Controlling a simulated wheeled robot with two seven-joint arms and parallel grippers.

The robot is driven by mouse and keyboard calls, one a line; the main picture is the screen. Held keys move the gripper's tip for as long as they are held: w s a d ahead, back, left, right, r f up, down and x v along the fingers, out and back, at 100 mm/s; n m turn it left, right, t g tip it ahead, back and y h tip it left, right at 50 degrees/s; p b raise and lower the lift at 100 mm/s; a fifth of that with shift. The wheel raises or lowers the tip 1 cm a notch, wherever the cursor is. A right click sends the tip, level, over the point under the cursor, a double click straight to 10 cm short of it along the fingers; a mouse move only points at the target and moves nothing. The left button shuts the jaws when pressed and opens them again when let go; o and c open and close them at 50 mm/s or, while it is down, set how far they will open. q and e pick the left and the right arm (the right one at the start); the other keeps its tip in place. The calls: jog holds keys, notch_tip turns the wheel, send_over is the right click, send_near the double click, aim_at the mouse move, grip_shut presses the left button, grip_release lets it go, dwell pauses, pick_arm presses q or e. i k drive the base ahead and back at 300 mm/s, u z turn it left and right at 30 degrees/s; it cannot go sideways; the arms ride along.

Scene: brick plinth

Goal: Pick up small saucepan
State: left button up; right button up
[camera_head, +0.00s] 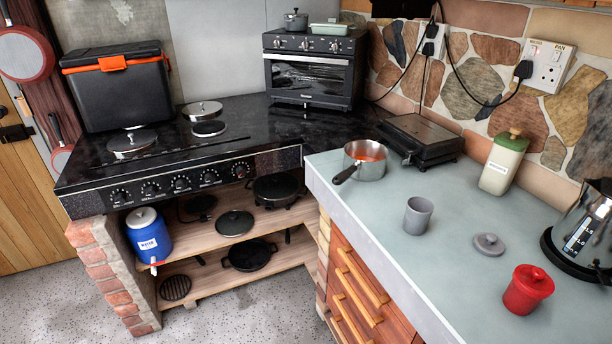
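A small steel saucepan (371,167) stands upright on the pale grey counter (390,267), near the counter's back left corner. Its inside looks orange-red. Its dark handle (346,174) points to the lower left, toward the counter's left edge. Neither of my grippers shows in the head view, so nothing is seen touching the saucepan.
A black electric grill (425,138) stands close behind the saucepan. The stove (170,155) adjoins at left. The counter's front left is clear.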

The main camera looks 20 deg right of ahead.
aim_at(365, 159)
jog(key=u, duration=0.25)
jog(key=i, duration=0.9)
jog(key=z, duration=0.75)
